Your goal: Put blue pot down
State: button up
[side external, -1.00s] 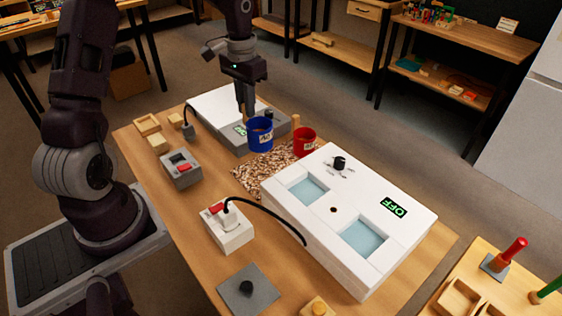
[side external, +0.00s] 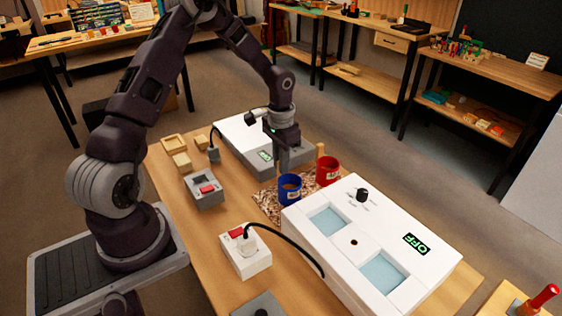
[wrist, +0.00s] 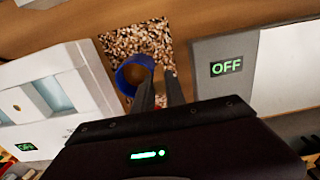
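The blue pot (side external: 290,189) stands upright on a patch of brown chips (side external: 268,203), beside the red pot (side external: 327,171). My gripper (side external: 284,168) points down right at the blue pot's far rim. In the wrist view, the blue pot (wrist: 133,78) shows its round opening with brown inside. My gripper's two fingers (wrist: 160,74) are at its right rim, one over the rim and the other outside, with a gap between them. The red pot is mostly hidden there behind the fingers.
A white box (side external: 345,262) with blue windows and an OFF sign stands close to the right of the pots. A grey and white box (side external: 240,132) with a sign is behind my gripper. A switch block (side external: 245,257) with a black cable lies in front.

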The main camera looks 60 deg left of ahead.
jog(key=o, duration=0.4)
jog(key=shift+c, duration=0.2)
notch_tip(320, 180, up, 12)
jog(key=s+d+r+t+y, duration=0.1)
jog(key=s+d+r+y, duration=0.1)
jog(key=s+d+r, duration=0.6)
jog(key=s+d+r+t+h, duration=0.1)
jog(key=s+d, duration=0.3)
jog(key=s, duration=0.4)
jog(key=s+d+r+t+h, duration=0.1)
jog(key=s+d+r+t, duration=0.2)
jog(key=s, duration=0.6)
jog(key=shift+d+r+t, duration=0.3)
jog(key=shift+d+r, duration=0.45)
jog(key=shift+d, duration=0.2)
